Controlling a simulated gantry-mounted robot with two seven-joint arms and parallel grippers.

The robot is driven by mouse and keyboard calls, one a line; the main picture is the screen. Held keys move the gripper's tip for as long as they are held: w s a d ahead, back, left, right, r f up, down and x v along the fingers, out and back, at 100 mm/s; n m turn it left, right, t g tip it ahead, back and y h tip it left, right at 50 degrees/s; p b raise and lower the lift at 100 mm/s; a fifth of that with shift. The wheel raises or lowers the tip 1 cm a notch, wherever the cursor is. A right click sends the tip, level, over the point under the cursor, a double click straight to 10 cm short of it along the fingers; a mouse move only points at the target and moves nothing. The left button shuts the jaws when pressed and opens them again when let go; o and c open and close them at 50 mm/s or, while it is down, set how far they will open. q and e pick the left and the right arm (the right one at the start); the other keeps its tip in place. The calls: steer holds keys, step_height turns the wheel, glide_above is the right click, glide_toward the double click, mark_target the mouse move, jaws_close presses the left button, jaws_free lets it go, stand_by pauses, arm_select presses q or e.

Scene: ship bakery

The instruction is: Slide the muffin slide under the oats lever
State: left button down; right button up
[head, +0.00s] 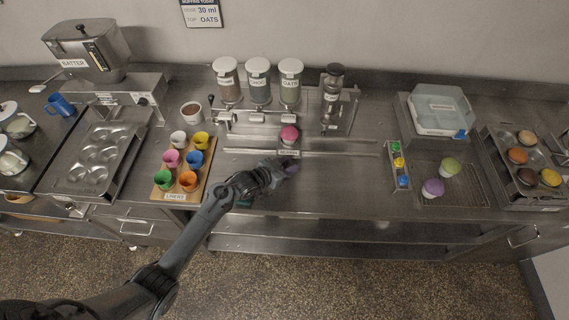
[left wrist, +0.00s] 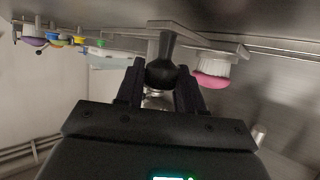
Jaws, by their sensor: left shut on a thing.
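The muffin slide (head: 289,153) sits on its rail in front of the dispensers and carries a pink-topped muffin (head: 289,134). The muffin also shows at the right in the left wrist view (left wrist: 212,80). My left gripper (head: 285,166) is at the front of the slide. It is shut on the slide's dark knob (left wrist: 164,62), which stands between the fingers. The oats canister (head: 290,82) is the rightmost of three labelled canisters, and its lever (head: 287,116) is low at its base. The muffin appears roughly in line with the oats canister. My right gripper is not in view.
A rack of coloured liners (head: 183,192) stands left of the rail, with a brown-filled cup (head: 191,112) behind it. A grinder-like dispenser (head: 331,90) is right of the oats. A button panel (head: 397,165) stands beyond the rail's right end. The rail's right part is clear.

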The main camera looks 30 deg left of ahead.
arm_select(q)
steer(key=shift+a, duration=0.1)
stand_by(0.3)
steer(key=c, duration=0.8)
jaws_free()
steer(key=shift+s, duration=0.15)
steer(key=v, duration=1)
steer(key=shift+s+a+p, duration=0.1)
steer(key=shift+s+p, duration=0.2)
